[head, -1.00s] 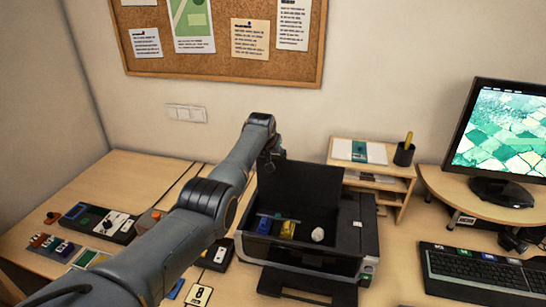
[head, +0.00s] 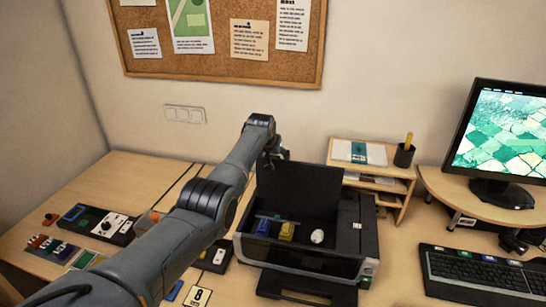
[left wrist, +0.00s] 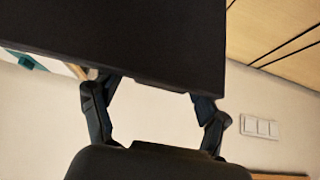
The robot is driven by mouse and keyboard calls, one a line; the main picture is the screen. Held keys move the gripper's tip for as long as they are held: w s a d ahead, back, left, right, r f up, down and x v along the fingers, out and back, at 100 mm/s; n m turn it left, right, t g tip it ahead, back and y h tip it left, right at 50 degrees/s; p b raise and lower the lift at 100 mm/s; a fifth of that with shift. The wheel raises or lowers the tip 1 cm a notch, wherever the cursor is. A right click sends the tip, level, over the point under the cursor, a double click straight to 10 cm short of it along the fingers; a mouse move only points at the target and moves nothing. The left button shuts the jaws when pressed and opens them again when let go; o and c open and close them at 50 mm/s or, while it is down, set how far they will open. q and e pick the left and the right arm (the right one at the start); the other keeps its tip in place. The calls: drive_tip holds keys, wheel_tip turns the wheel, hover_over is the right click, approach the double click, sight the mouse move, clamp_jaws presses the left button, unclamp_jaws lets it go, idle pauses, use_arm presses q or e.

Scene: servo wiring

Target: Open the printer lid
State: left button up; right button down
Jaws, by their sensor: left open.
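The black printer (head: 320,255) stands on the desk with its lid (head: 302,190) raised steeply at the back. Colored cartridges, blue (head: 264,227) and yellow (head: 287,231), and a small white object (head: 317,236) show inside. My left gripper (head: 278,155) is at the lid's upper left corner, partly hidden behind my arm. In the left wrist view my left gripper (left wrist: 150,95) is open, its fingers apart, with the dark lid panel (left wrist: 130,40) in front of them. I cannot tell whether they touch it. My right gripper is not in view.
A wooden shelf (head: 392,174) with a pen cup (head: 404,155) stands right of the printer. A monitor (head: 500,135) and keyboard (head: 480,273) are farther right. Small devices and cards, including a dark control box (head: 98,224), lie on the left desk. The wall is close behind.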

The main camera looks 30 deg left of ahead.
use_arm(q)
drive_tip(key=shift+s+r, duration=0.1)
drive_tip(key=v, duration=1.1)
drive_tip(key=shift+s+r, duration=0.25)
drive_tip(key=shift+r, duration=0.05)
drive_tip(key=shift+f, duration=0.1)
